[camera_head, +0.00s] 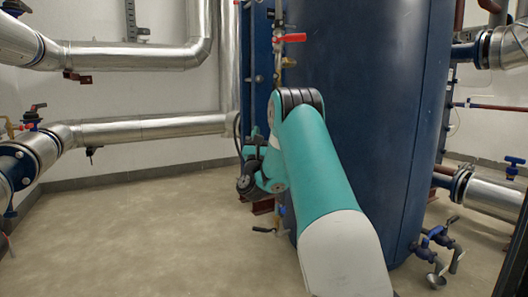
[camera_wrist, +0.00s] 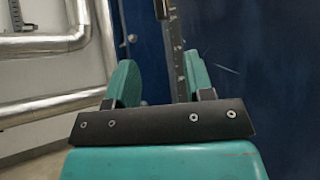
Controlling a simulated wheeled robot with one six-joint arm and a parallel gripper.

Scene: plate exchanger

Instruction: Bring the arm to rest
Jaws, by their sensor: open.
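My arm, teal with a white lower section, reaches up from the bottom of the head view and bends at a dark ribbed joint in front of a large blue tank (camera_head: 375,110). Its dark wrist parts show left of the upper arm, but the fingers cannot be made out there. In the wrist view my gripper (camera_wrist: 160,80) has two teal fingers standing well apart on a dark bar. Nothing is held between them. A narrow upright metal part shows behind the gap, with the blue surface around it; its distance cannot be told.
A red-handled valve (camera_head: 290,38) is on piping just above my arm joint. Silver insulated pipes (camera_head: 150,130) run along the left wall. Small blue-handled valves (camera_head: 437,236) stick out low at the tank's right. The floor (camera_head: 130,230) at the left is clear.

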